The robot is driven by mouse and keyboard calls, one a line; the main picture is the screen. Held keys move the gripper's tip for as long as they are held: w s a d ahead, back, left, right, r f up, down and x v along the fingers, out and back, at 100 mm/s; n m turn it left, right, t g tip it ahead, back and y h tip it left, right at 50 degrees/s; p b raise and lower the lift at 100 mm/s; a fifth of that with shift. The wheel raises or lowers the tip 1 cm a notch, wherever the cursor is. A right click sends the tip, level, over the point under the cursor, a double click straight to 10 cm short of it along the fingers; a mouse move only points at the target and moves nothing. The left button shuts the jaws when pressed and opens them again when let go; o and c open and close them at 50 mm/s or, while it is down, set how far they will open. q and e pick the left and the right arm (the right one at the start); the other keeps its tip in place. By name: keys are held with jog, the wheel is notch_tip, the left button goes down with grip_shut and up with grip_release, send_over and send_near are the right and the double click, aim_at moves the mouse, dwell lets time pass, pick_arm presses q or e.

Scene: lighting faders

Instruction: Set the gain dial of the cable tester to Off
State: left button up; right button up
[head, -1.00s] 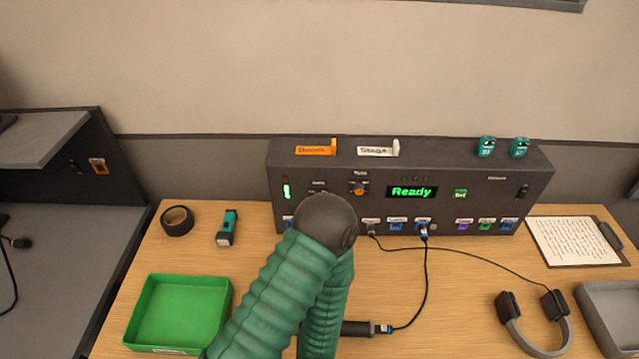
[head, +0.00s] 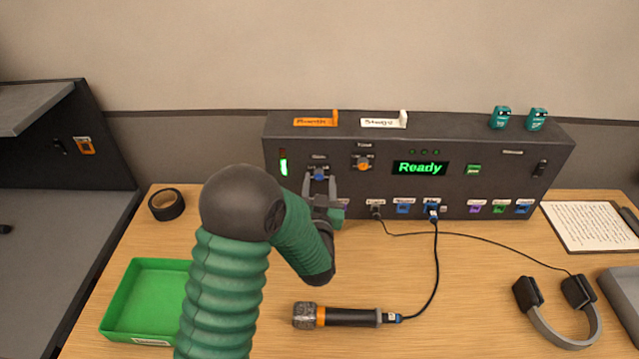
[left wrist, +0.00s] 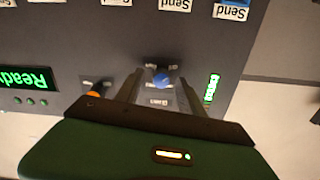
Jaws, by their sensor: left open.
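The cable tester (head: 450,148) is a dark box at the back of the wooden table, its display reading "Ready". Its gain dial (head: 319,173) is a small blue knob at the left of the front face, under a small label too blurred to read surely. It also shows in the left wrist view (left wrist: 161,79), which is upside down. My left gripper (head: 320,182) is open at the panel, with a finger on each side of the blue dial. In the left wrist view a gap seems to show beside the knob; contact is unclear. The dial's exact setting is too small to read.
An orange dial (head: 363,162) sits just right of the blue one. Cables plug in along the tester's lower edge. A microphone (head: 335,316), green tray (head: 150,300), black tape roll (head: 166,204) and headphones (head: 555,310) lie on the table. A clipboard (head: 590,228) lies at right.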

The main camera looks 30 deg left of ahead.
pick_arm(q)
jog(key=shift+w+a, duration=0.25)
jog(key=shift+a, duration=0.05)
jog(key=shift+c, duration=0.3)
jog(key=shift+d, duration=0.1)
grip_shut()
jog(key=shift+f+n+b, duration=0.2)
jog(key=shift+n+b, duration=0.4)
jog(key=shift+b, duration=0.2)
jog(key=shift+r+n, duration=0.1)
jog(key=shift+n, duration=0.2)
jog(key=shift+r, duration=0.1)
jog(key=shift+o, duration=0.3)
grip_release()
